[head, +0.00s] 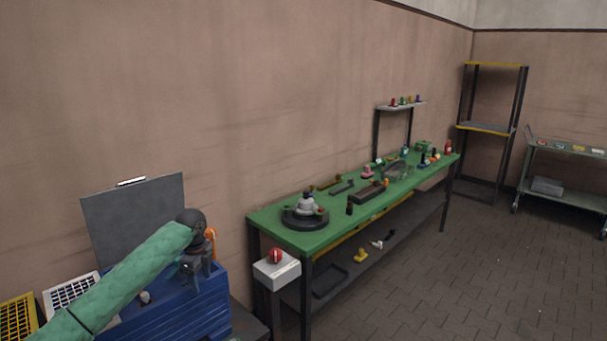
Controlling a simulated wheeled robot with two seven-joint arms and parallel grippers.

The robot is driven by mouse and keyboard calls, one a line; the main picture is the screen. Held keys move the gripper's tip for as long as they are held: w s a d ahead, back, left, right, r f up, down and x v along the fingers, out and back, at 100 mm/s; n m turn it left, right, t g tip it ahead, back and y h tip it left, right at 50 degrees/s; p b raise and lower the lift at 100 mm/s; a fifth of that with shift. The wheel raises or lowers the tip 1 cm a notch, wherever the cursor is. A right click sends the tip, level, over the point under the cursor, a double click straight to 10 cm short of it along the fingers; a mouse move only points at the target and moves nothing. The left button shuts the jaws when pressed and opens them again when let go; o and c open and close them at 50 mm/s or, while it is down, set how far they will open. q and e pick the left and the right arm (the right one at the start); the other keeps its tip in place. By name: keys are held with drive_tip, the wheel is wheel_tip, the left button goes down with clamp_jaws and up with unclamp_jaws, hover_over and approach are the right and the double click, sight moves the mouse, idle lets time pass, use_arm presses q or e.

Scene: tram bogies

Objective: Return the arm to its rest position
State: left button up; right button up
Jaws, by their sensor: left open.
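My left arm, in a green sleeve, comes in from the lower left of the head view. Its dark gripper (193,276) points down over the blue ribbed box (190,318). The jaws are open, and I see nothing held between them. A small pale, rounded object (145,297) shows on or in the box, left of the gripper. An orange curved piece (211,240) shows just behind the wrist. My right gripper is not in view.
A grey panel (130,222) stands upright behind the box. White (72,290) and yellow (18,315) grids are at left. A white box with a red button (276,256) stands right of it, before the green workbench (265,218). Open floor (480,270) lies at right.

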use_arm(q)
drive_tip(key=s+d+f+n+t+h, duration=0.1)
drive_tip(key=s+d+f+n, duration=0.1)
drive_tip(key=s+d+f, duration=0.5)
drive_tip(key=s+d+f+n, duration=0.2)
drive_tip(key=s+d+f, duration=0.25)
drive_tip(key=s, duration=0.45)
drive_tip(key=s+d+f+n+t+h, duration=0.1)
drive_tip(key=s+d+f+n, duration=0.1)
drive_tip(key=s+d+f, duration=0.5)
drive_tip(key=s+a+r+n+y, duration=0.1)
drive_tip(key=s+a+n, duration=0.25)
drive_tip(key=s, duration=0.65)
drive_tip(key=s+a+n+t, duration=0.1)
drive_tip(key=s+a+n, duration=0.1)
drive_tip(key=s+n, duration=0.5)
drive_tip(key=s+a+r+n+y, duration=0.1)
drive_tip(key=s+a+n, duration=0.15)
drive_tip(key=s, duration=0.95)
drive_tip(key=s+d+f+g, duration=0.1)
drive_tip(key=s+f, duration=0.1)
drive_tip(key=f, duration=1.6)
drive_tip(key=s+d+f+g, duration=0.1)
drive_tip(key=s+d+f, duration=0.1)
drive_tip(key=f, duration=1.7)
drive_tip(key=shift+s+d+f, duration=0.15)
drive_tip(key=shift+s+f, duration=0.15)
drive_tip(key=shift+s, duration=0.35)
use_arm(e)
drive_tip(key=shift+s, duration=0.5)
